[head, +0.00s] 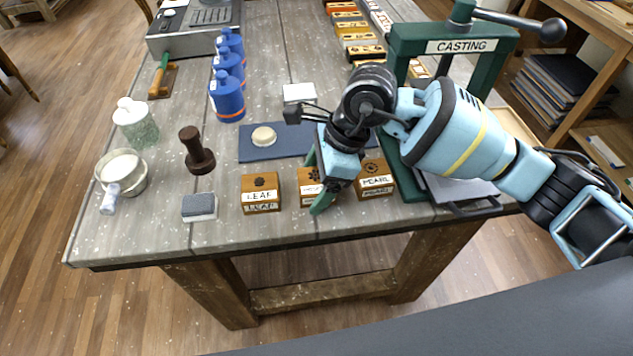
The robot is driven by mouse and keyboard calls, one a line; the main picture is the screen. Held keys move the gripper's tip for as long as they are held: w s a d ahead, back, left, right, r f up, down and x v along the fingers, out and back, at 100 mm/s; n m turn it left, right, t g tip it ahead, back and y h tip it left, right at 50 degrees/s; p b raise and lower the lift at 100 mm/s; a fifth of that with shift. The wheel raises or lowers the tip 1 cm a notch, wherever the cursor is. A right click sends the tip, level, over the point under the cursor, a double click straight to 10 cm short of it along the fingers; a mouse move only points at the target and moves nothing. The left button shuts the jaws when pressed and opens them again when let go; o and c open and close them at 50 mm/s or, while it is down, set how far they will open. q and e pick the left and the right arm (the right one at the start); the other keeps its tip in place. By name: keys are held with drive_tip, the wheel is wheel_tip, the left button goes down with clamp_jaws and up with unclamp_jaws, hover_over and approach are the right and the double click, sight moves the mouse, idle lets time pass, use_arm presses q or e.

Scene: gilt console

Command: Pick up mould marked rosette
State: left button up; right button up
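Three small wooden mould blocks stand in a row near the table's front edge. The left one (261,193) is marked LEAF and the right one (376,180) PEARL. The middle block (308,186) has a white label mostly hidden by my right gripper, so I cannot read whether it says rosette. My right gripper (316,184) reaches down over the middle block. Its green fingers are apart, one towards the back of the block and one in front of its right part. I cannot see clear contact with the block. My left gripper is not in view.
A green press marked CASTING (461,46) stands close on the right. A blue mat (258,153) with a pale disc lies behind the blocks. A grey-topped block (199,206), a brown stamp (196,151), a pan (121,170) and blue bottles (227,96) stand left.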

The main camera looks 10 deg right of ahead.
sight(308, 186)
drive_tip(key=c, duration=0.9)
drive_tip(key=shift+r, duration=0.1)
drive_tip(key=shift+r, duration=0.4)
wheel_tip(308, 186, up, 2)
drive_tip(key=shift+r, duration=0.1)
drive_tip(key=shift+s+a+r, duration=0.1)
drive_tip(key=shift+s+r, duration=0.1)
drive_tip(key=shift+s, duration=0.4)
drive_tip(key=s, duration=0.5)
drive_tip(key=s+a+r, duration=0.1)
drive_tip(key=s, duration=0.3)
drive_tip(key=s+a+b, duration=0.1)
drive_tip(key=s, duration=0.4)
drive_tip(key=shift+s+a+r, duration=0.15)
drive_tip(key=shift+s+r, duration=0.05)
drive_tip(key=shift+s, duration=0.1)
